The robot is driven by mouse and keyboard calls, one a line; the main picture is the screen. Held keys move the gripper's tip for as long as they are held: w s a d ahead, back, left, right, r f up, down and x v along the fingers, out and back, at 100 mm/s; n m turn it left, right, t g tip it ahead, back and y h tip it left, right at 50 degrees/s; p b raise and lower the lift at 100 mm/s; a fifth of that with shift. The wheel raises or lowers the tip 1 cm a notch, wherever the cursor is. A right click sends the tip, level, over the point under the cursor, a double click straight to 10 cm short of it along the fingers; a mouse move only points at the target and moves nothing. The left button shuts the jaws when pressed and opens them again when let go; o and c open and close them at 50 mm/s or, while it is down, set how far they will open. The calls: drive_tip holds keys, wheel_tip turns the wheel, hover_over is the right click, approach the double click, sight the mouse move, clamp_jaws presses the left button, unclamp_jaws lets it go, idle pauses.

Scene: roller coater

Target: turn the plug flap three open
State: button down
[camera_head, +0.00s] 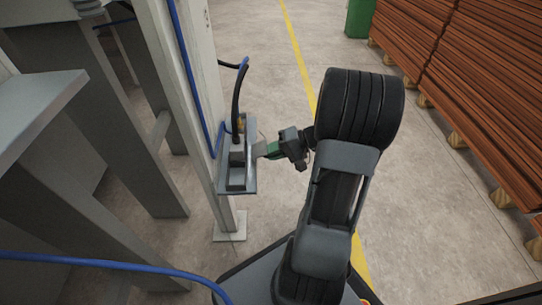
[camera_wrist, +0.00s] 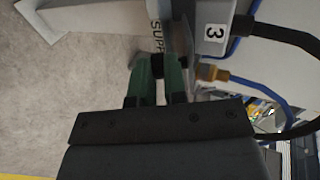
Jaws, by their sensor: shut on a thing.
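A grey socket box (camera_head: 237,172) sits on a small panel on the pale post. In the wrist view, a white label with a black "3" marks the grey housing (camera_wrist: 214,33). A light grey flap (camera_head: 259,149) sticks out from the box toward my gripper. My gripper (camera_head: 271,150) is at the right side of the box, with its green fingers touching the flap. In the wrist view, the green fingers of my gripper (camera_wrist: 160,65) are close together on a dark and grey piece beside the label; part of it is hidden between them. How far the flap is turned is hard to tell.
A black cable (camera_head: 238,92) and a blue hose (camera_head: 186,60) run down to the box. A brass fitting (camera_wrist: 210,73) is right of the fingers. Grey machine frames (camera_head: 140,160) stand left. Stacked brown boards (camera_head: 480,80) stand right.

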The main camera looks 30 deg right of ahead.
drive_tip(key=shift+f+t+y+b, duration=0.3)
drive_tip(key=shift+f+y+b, duration=0.35)
drive_tip(key=shift+y, duration=0.35)
drive_tip(key=shift+r, duration=0.1)
drive_tip(key=c, duration=1.4)
unclamp_jaws()
drive_tip(key=shift+c, duration=0.2)
drive_tip(key=shift+d, duration=0.1)
drive_tip(key=p+v, duration=0.4)
drive_tip(key=v, duration=0.9)
drive_tip(key=shift+s+d, duration=0.25)
drive_tip(key=shift+s, duration=0.05)
